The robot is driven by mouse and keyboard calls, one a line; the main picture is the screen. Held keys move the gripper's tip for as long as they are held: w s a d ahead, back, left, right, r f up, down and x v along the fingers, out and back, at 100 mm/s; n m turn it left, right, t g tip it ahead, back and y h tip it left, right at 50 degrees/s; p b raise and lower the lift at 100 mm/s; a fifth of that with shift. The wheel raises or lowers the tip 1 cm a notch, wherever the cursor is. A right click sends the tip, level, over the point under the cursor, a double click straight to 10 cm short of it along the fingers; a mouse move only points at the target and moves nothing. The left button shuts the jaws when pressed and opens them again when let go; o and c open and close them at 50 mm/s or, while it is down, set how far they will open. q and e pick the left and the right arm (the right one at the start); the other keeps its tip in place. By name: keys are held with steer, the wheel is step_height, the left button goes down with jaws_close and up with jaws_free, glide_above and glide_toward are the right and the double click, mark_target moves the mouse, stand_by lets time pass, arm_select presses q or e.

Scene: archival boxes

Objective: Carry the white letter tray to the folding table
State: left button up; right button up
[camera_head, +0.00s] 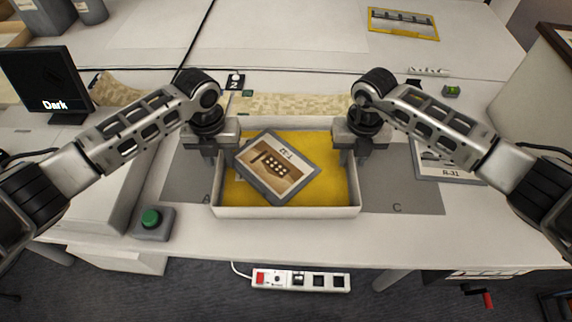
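The white letter tray (286,212) sits on the desk in front of me, with a yellow lining (335,187). A grey-framed picture card (277,167) lies tilted inside it, its left corner near the tray's left wall. My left gripper (212,155) is at the tray's left wall and my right gripper (356,156) is at its right wall. Both point down, and their fingers appear to be around the walls. Whether they are closed on the walls is too small to tell. I cannot identify a folding table in this view.
A grey mat (400,195) marked A and C lies under the tray. A green button box (152,222) stands left, a framed picture (444,160) right, and a dark screen (46,80) far left. A power strip (300,279) is below the desk's front edge.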

arm_select(q)
jaws_close()
arm_select(e)
jaws_close()
arm_select(q)
steer(key=shift+r, duration=0.1)
arm_select(e)
steer(key=shift+r, duration=0.1)
